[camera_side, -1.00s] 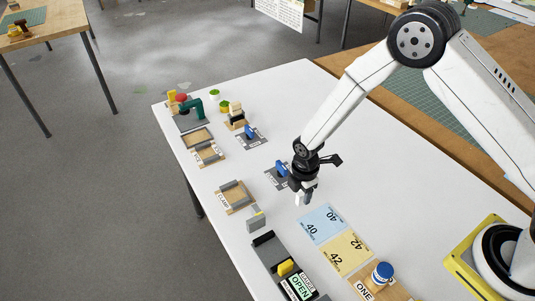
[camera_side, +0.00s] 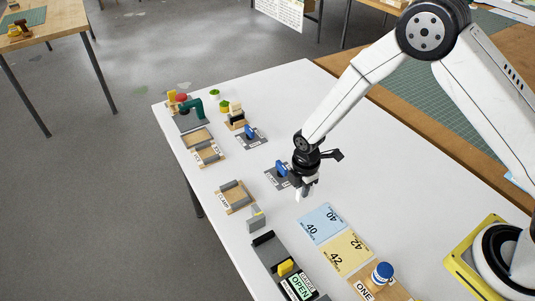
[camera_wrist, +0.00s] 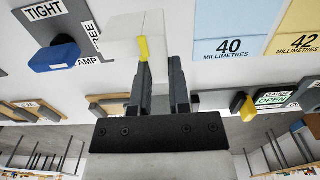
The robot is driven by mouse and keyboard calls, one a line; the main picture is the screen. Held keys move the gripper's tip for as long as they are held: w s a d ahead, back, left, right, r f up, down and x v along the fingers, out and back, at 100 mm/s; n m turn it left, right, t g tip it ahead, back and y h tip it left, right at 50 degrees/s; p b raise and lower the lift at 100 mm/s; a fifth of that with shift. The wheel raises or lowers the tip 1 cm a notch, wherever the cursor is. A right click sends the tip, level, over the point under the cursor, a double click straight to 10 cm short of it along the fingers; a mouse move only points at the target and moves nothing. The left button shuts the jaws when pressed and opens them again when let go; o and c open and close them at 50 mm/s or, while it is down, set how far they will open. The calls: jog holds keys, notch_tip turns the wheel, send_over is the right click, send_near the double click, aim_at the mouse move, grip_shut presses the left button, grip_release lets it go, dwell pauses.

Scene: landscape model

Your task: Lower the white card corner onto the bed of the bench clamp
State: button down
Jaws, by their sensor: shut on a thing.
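My gripper (camera_side: 304,187) is shut on the white card corner (camera_wrist: 122,36), which also shows as a small white piece below the jaws in the side view (camera_side: 299,196). In the wrist view it extends past the fingers, with a yellow mark near their tips. The gripper is above the bare table, to the right of the bench clamp (camera_side: 236,196). The clamp is a wooden base with grey bars and a CLAMP label. The corner is apart from its bed. A blue lever (camera_side: 281,169) on a grey plate stands behind the gripper; in the wrist view the plate reads TIGHT and FREE.
A gauge (camera_side: 285,267) with an OPEN sign is nearer. Blue (camera_side: 322,222) and yellow (camera_side: 346,251) cards marked 40 and 42 lie to the right. Table between gripper and clamp looks clear.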

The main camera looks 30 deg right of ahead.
jog(key=shift+r, duration=1.8)
jog(key=shift+w+a, duration=0.4)
jog(key=w+a, duration=0.2)
jog(key=a, duration=0.2)
jog(key=w+a, duration=0.3)
jog(key=a, duration=0.2)
jog(key=w+a+f, duration=0.1)
jog(key=w+a, duration=0.2)
jog(key=a, duration=0.1)
jog(key=shift+w+a, duration=0.5)
jog(key=shift+a, duration=0.65)
jog(key=shift+f, duration=0.3)
jog(key=shift+f, duration=1.55)
